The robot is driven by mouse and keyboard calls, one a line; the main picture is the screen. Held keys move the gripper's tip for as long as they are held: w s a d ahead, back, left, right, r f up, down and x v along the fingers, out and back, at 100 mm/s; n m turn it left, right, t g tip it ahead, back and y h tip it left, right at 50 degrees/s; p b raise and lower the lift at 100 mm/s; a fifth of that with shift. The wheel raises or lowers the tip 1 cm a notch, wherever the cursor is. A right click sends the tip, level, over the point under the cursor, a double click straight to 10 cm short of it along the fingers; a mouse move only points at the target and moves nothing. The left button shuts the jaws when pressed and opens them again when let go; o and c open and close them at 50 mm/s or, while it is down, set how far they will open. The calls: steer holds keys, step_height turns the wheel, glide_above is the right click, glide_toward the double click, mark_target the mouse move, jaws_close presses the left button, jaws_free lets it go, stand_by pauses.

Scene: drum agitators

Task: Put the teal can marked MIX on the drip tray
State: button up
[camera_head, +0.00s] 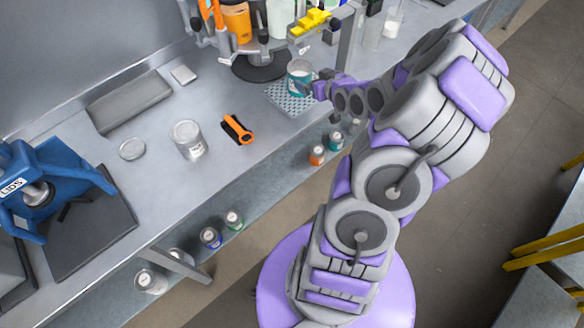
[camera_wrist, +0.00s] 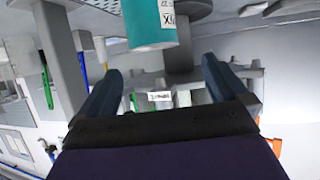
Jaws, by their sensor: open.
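The teal can marked MIX (camera_head: 299,84) stands upright on the perforated drip tray (camera_head: 285,103), towards its back, as far as the head view shows. In the wrist view the can (camera_wrist: 150,22) is at the top edge, cut off, with its MIX label upside down in the picture. My gripper (camera_head: 313,88) is close to the can's right side in the head view. In the wrist view my gripper (camera_wrist: 161,72) has its fingers spread, with no can between them; the can appears beyond the fingertips. The exact gap is hard to judge.
A grey can (camera_head: 189,141), an orange-black tool (camera_head: 237,130) and a round lid (camera_head: 132,149) lie left on the bench. A blue press (camera_head: 48,190) stands far left. A dark round base (camera_head: 260,66) and a yellow-topped post (camera_head: 345,45) are near the tray. Small cans sit on the lower shelf.

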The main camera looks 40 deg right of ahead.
steer(key=s+a+r+n+g, duration=0.1)
steer(key=s+a+r+g, duration=0.2)
steer(key=a, duration=0.5)
steer(key=s+a+r+n+g, duration=0.1)
steer(key=s+a+r+g, duration=0.2)
steer(key=a, duration=0.6)
steer(key=s+a+r+g, duration=0.2)
steer(key=s+a, duration=0.3)
steer(key=s, duration=0.3)
steer(key=s+a+r+g+y, duration=0.1)
steer(key=s+a+r+g, duration=0.1)
steer(key=s+a, duration=0.4)
steer(key=s+a+r+g, duration=0.2)
steer(key=s+a+g, duration=0.2)
steer(key=s, duration=0.7)
steer(key=shift+s+a+r+y, duration=0.2)
steer(key=shift+s+a+y, duration=0.2)
steer(key=shift+a, duration=0.5)
steer(key=shift+c, duration=0.2)
